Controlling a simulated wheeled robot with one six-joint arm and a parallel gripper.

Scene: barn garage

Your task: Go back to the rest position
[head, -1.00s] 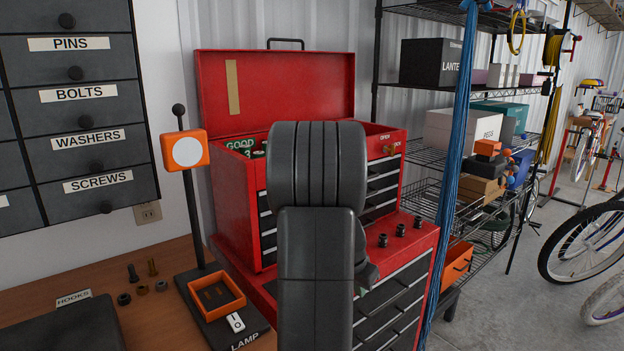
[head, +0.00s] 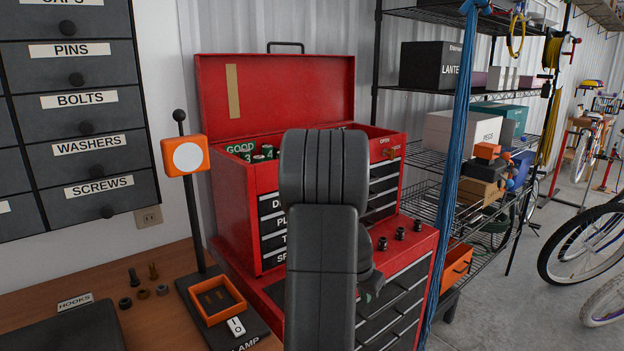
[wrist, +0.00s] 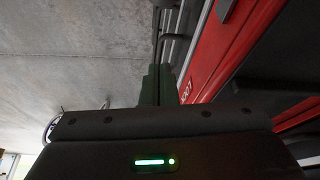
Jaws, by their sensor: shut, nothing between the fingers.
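My arm stands in the middle of the head view, in front of the red tool chest (head: 222,205). Most of my gripper is hidden behind it there; a dark part shows just right of the arm. In the wrist view my gripper (wrist: 157,85) shows its green fingers close together, with nothing between them. The fingers are beside a red drawer unit (wrist: 240,45), over what looks like grey concrete floor.
A lamp (head: 185,155) and orange tray (head: 216,300) stand on the wooden bench (head: 155,325) at left. A wire shelf (head: 430,155), a hanging blue rope (head: 456,160) and bicycles (head: 590,245) are at right.

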